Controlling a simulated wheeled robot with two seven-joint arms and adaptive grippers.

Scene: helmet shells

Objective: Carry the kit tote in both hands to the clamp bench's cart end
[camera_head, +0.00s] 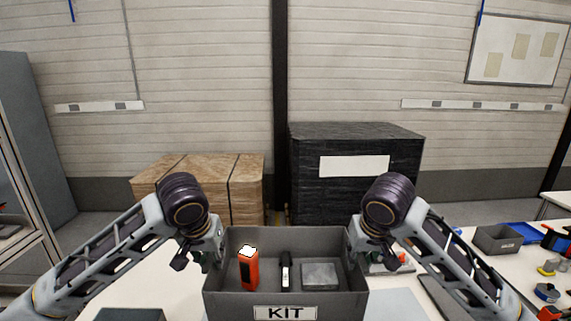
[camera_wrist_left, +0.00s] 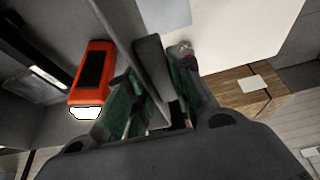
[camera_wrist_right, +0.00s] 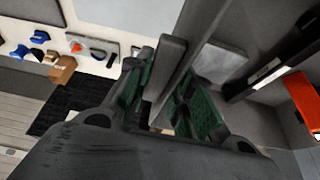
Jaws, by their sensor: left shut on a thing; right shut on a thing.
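The kit tote (camera_head: 240,306) is a grey open box with a white KIT label on its front wall, upright at the bottom middle of the head view. Inside it are an orange device (camera_head: 249,272) with a dark face, a black slim tool (camera_head: 286,272) and a grey flat block (camera_head: 320,276). My left gripper (camera_head: 212,254) is shut on the tote's left wall; in the left wrist view its green-padded fingers (camera_wrist_left: 155,90) straddle the wall. My right gripper (camera_head: 358,252) is shut on the right wall, also between its fingers in the right wrist view (camera_wrist_right: 165,90). The tote's underside is hidden.
A white table surface (camera_head: 180,290) lies beneath and around the tote. At the right are a small grey bin (camera_head: 497,239), blue items and several small parts. A wooden crate (camera_head: 220,180) and a black-wrapped pallet load (camera_head: 400,160) stand behind. A grey cabinet (camera_head: 30,130) is at the left.

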